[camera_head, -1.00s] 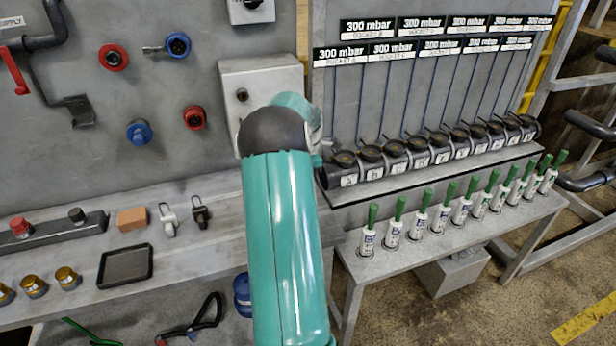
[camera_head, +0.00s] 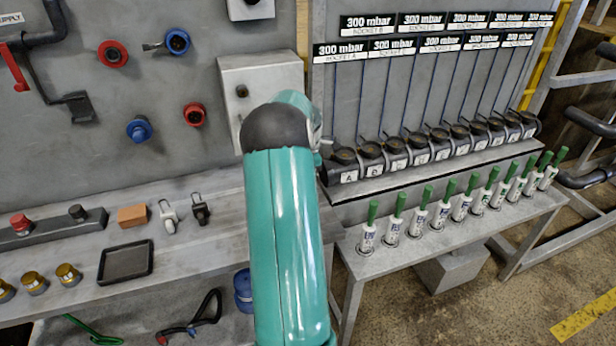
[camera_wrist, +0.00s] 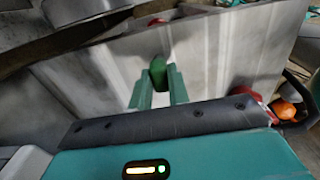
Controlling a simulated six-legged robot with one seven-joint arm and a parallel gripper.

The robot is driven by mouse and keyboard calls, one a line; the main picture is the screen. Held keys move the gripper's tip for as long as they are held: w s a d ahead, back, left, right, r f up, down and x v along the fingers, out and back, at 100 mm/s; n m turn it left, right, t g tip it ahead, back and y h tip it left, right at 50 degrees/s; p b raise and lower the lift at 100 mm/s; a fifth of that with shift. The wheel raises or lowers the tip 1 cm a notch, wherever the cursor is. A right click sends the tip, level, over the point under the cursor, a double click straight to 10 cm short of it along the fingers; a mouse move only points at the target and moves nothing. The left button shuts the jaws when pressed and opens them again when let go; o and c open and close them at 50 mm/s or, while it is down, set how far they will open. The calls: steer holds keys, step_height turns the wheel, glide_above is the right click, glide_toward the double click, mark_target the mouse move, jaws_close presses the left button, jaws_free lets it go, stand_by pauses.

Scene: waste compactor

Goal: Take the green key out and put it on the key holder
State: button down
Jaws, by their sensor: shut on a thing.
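My gripper (camera_wrist: 158,88) shows in the wrist view, its two teal fingers shut on a small rounded dark green piece. This piece is the green key (camera_wrist: 158,70), as far as I can tell; only its head shows between the fingertips. A pale grey metal surface lies behind it. In the head view my own teal arm hides the gripper and the key. A grey wall box (camera_head: 262,85) with a round black fitting on its front stands behind my arm. I cannot make out which thing is the key holder.
A workbench (camera_head: 190,240) on the left carries a black tray (camera_head: 126,262), an orange block (camera_head: 132,216) and small parts. On the right, a lower bench (camera_head: 345,248) holds several green-topped white tubes below a row of black sockets. Red and blue knobs sit on the wall.

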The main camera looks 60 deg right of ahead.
steer(key=c, duration=1.3)
jaws_free()
steer(key=shift+c, duration=0.2)
steer(key=shift+r, duration=3.45)
